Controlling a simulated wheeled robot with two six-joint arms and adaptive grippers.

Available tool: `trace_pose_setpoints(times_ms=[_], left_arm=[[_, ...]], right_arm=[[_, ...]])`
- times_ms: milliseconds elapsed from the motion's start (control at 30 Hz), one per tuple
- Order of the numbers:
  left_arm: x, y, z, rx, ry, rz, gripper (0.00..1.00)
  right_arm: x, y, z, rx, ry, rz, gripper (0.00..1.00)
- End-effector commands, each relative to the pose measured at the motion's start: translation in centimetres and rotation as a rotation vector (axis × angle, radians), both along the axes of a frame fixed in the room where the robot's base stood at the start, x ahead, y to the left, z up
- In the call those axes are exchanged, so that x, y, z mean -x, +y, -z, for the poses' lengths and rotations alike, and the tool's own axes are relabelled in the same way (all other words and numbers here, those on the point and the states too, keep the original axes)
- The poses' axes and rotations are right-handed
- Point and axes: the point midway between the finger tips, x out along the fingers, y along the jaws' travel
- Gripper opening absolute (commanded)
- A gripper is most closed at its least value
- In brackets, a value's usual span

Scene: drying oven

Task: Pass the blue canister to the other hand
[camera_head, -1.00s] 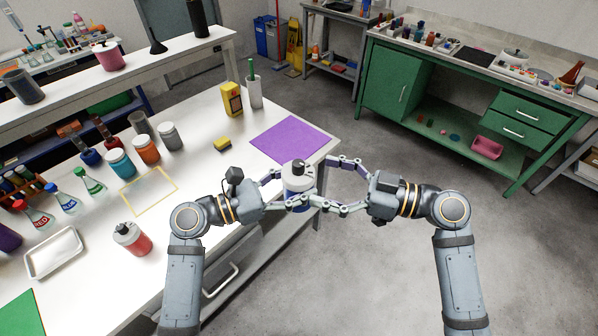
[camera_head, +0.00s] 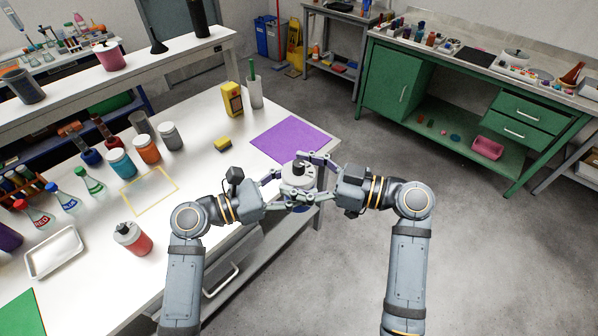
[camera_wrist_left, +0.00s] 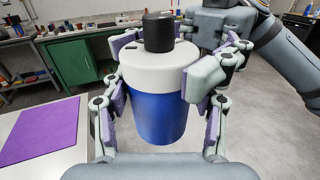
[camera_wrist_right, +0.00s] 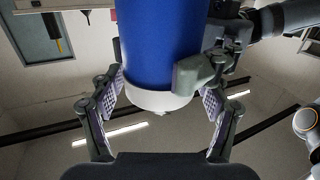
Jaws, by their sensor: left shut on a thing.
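The blue canister (camera_head: 299,178) has a white top and a black cap. It is upright, in the air just off the table's right front corner. My left gripper (camera_head: 296,190) is shut on its blue body, which shows between the fingers in the left wrist view (camera_wrist_left: 158,112). My right gripper (camera_head: 302,180) has come in from the right, with its fingers spread on both sides of the canister near the white top. In the right wrist view the canister (camera_wrist_right: 163,45) is between these open fingers. Whether the right pads touch it is hard to tell.
The white table (camera_head: 205,175) carries a purple mat (camera_head: 290,140), a yellow sponge (camera_head: 222,144), a yellow frame (camera_head: 150,190), a red bottle (camera_head: 132,239), a white tray (camera_head: 55,250) and several jars and flasks. Open floor lies to the right, before a green cabinet (camera_head: 400,80).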

Motion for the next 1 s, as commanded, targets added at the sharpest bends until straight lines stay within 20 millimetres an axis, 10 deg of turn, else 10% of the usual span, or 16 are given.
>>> trace_pose_setpoints(times_ms=[300, 333, 500, 1000], left_arm=[[0.0, 0.0, -0.04, 0.001, 0.0, 0.0, 0.24], [0.0, 0.0, -0.05, 0.001, 0.0, 0.0, 0.61], [0.0, 0.0, -0.04, 0.001, 0.0, 0.0, 0.84], [0.44, 0.91, 0.15, -0.006, -0.001, 0.0, 0.86]], right_arm=[[0.01, -0.02, 0.0, 0.0, 0.0, 0.0, 0.26], [0.01, -0.02, -0.03, -0.001, 0.0, 0.0, 0.24], [0.01, -0.02, -0.03, -0.001, 0.0, 0.0, 0.24], [0.01, -0.02, -0.03, -0.001, 0.0, 0.0, 0.24]])
